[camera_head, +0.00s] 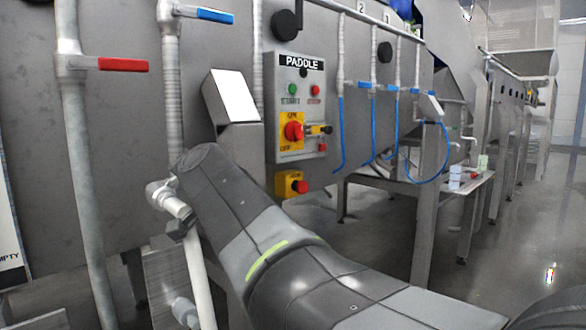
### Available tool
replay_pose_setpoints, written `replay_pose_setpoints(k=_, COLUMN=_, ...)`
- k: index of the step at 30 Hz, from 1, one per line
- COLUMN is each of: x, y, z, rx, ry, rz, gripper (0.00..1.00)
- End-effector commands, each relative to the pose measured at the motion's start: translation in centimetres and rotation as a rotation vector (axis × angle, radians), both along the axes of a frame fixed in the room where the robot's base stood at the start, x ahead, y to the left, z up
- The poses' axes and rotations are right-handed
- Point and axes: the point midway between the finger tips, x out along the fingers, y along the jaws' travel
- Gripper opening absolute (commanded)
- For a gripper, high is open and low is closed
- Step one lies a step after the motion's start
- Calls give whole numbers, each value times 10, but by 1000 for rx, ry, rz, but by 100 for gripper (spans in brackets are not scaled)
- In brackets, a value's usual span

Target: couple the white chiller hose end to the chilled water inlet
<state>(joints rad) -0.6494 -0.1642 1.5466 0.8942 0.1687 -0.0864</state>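A white hose (200,285) rises from the bottom edge to a small dark part (178,228), which looks like my gripper. My arm hides most of that end, so its fingers and grasp cannot be made out. Just above is a pale pipe fitting (166,194), angled down to the right, at the foot of the vertical pipe with a blue lever (203,14). It appears to be the chilled water inlet. The hose top is close below this fitting; whether they touch is unclear.
A pipe with a red lever (122,64) stands to the left. The PADDLE control panel (300,108) and a yellow stop box (291,184) are right of my arm. Blue hoses (341,135) hang farther right. The floor (530,215) is open at right.

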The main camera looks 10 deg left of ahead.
Motion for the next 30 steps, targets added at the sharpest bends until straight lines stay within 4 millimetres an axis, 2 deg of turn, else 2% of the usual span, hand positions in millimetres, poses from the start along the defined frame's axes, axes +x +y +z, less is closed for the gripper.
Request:
replay_pose_setpoints(k=12, x=0, y=0, z=1, rx=5, ry=-5, rz=-6, gripper=0)
replay_pose_setpoints(k=13, x=0, y=0, z=1, rx=4, ry=-5, rz=-5, gripper=20)
replay_pose_setpoints(k=15, x=0, y=0, z=1, rx=4, ry=-5, rz=-5, gripper=34)
replay_pose_setpoints(k=16, x=0, y=0, z=1, rx=4, ry=-5, rz=-5, gripper=36)
replay_pose_setpoints(k=30, x=0, y=-2, z=-1, rx=2, ry=-5, rz=-5, gripper=36)
